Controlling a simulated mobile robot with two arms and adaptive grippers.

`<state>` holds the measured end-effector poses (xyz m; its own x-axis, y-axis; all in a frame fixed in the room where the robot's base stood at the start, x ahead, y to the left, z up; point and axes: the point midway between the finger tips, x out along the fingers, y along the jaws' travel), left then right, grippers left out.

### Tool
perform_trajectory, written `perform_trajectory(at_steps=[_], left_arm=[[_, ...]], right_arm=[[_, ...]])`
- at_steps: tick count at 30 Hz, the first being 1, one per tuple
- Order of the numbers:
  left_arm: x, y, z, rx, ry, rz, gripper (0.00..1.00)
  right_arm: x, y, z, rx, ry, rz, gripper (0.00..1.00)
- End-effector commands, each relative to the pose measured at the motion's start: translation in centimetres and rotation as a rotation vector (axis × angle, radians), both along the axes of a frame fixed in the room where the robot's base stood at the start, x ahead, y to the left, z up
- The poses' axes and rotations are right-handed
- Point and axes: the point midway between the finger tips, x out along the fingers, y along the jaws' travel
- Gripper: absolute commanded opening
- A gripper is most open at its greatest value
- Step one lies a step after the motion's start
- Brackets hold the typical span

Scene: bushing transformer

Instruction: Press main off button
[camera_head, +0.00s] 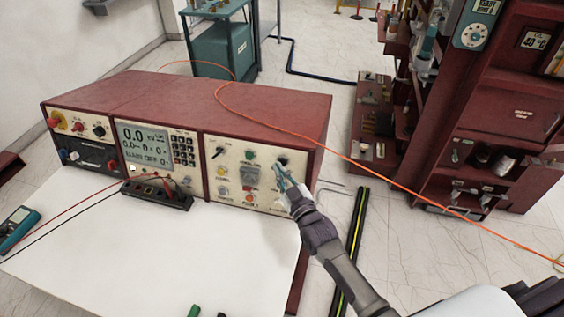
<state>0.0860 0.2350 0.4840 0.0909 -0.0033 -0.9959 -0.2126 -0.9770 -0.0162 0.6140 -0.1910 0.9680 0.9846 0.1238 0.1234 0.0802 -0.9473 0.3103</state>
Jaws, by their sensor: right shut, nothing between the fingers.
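A long dark-red test unit (230,105) stands on the white-topped table. Its right cream panel (233,155) carries several small buttons and knobs, including a green button (249,155), a red button (248,188) and a white button (221,171). I cannot read which one is labelled main off. My right gripper (281,171) is shut and empty, with its tips at the upper right part of this panel, just below a black knob (283,160). I cannot tell whether the tips touch the panel. My left gripper is not in view.
An orange cable (340,153) runs over the unit's top and off to the right. A black terminal block (157,193) with red and black leads sits before the unit. A multimeter (17,228) lies at the left. A red shelf cabinet (480,130) stands at the right.

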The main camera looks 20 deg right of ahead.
Motion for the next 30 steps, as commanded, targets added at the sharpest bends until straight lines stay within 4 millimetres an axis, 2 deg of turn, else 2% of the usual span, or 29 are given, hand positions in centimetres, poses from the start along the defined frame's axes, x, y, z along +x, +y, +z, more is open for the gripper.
perform_trajectory(at_steps=[6, 13, 30], left_arm=[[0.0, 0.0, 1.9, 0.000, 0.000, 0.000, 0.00], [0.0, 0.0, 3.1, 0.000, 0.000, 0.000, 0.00], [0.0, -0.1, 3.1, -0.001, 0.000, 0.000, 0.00]], right_arm=[[-1.8, 1.2, 0.8, 0.002, 0.002, 0.001, 0.00], [-3.5, 2.3, 1.2, 0.002, 0.002, 0.001, 0.00], [-3.8, 2.6, 1.1, 0.000, 0.000, 0.000, 0.00]])
